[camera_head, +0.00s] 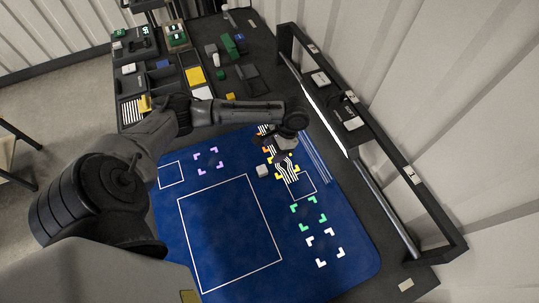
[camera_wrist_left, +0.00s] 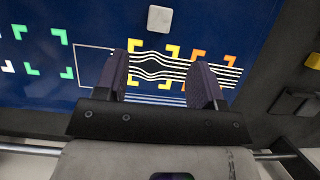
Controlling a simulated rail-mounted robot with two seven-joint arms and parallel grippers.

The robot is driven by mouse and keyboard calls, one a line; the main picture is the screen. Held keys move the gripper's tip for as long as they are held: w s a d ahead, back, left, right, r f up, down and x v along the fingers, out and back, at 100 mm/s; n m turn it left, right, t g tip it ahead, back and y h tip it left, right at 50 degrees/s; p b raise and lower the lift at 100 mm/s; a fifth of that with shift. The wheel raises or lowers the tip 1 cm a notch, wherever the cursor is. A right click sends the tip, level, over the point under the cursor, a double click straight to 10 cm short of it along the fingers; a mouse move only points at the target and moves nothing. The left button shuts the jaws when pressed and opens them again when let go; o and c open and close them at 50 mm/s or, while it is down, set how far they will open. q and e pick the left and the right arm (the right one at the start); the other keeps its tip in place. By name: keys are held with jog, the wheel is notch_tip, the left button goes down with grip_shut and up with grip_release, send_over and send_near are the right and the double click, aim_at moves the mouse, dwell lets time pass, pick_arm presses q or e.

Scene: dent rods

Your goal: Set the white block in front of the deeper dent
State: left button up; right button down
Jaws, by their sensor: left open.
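The small white block (camera_head: 263,171) stands on the blue mat (camera_head: 210,275), beside the striped strip (camera_head: 291,176). In the left wrist view the white block (camera_wrist_left: 159,18) is at the top, beyond my fingers. Which dent is deeper I cannot tell for sure. My left gripper (camera_wrist_left: 162,82) is open and empty above the strip; it also shows in the head view (camera_head: 284,157). My right gripper is not in view.
Green (camera_head: 308,210), white (camera_head: 324,247) and purple (camera_head: 206,160) corner marks and a large white outline lie on the mat, mostly clear. Trays and small coloured blocks (camera_head: 195,76) crowd the back left. A dark rail frame (camera_head: 375,175) stands along the right edge.

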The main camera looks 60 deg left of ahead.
pick_arm(q)
jog(key=s+d+f+m+t, duration=0.1)
jog(key=s+d+f, duration=0.1)
jog(key=d, duration=0.3)
jog(key=s+d+f+m+t+h, duration=0.1)
jog(key=s+d+f, duration=0.1)
jog(key=d, duration=0.3)
jog(key=s+d+f+m+t, duration=0.1)
jog(key=s+d+f, duration=0.1)
jog(key=d, duration=0.3)
jog(key=shift+s+d+t+h, duration=0.3)
jog(key=shift+s+h, duration=0.1)
jog(key=shift+s, duration=0.05)
jog(key=s+d+t, duration=0.1)
jog(key=s, duration=0.1)
jog(key=s+d+t, duration=0.1)
jog(key=d, duration=0.1)
jog(key=shift+s+d+r, duration=0.1)
jog(key=shift+s+d, duration=0.1)
jog(key=shift+s, duration=0.2)
jog(key=s+a+r+n+t+y, duration=0.1)
jog(key=s+r+n+t, duration=0.1)
jog(key=s, duration=0.4)
jog(key=shift+a+r, duration=0.4)
jog(key=shift+r, duration=0.1)
